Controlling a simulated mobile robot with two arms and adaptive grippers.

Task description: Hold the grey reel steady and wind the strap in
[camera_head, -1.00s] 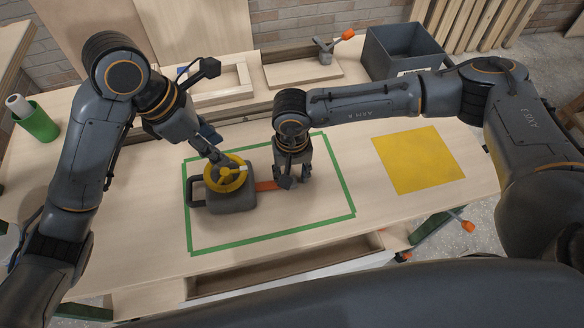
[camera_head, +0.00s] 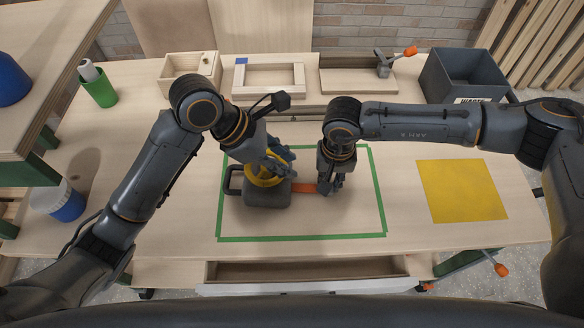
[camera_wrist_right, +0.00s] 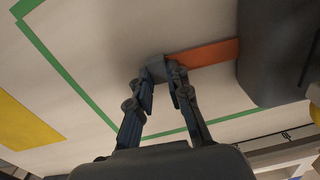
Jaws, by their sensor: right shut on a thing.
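The grey reel (camera_head: 268,198) stands inside the green tape outline, with its carrying handle on the left. A yellow wheel (camera_head: 262,179) sits on top of it, partly hidden by my left gripper. My left gripper (camera_head: 280,160) is at the wheel's upper right side; its fingers are too small and overlapped to tell their opening. A short orange strap (camera_head: 304,187) runs from the reel's right side to my right gripper (camera_head: 327,188). In the right wrist view the strap (camera_wrist_right: 205,53) ends in a grey end piece (camera_wrist_right: 155,67), and my right gripper (camera_wrist_right: 161,84) is shut on it.
A green tape outline (camera_head: 300,239) surrounds the reel on the bench. A yellow mat (camera_head: 461,190) lies to the right. A grey bin (camera_head: 465,80), wooden frame (camera_head: 268,78) and clamp (camera_head: 384,66) stand at the back. An open drawer (camera_head: 305,272) is at the front.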

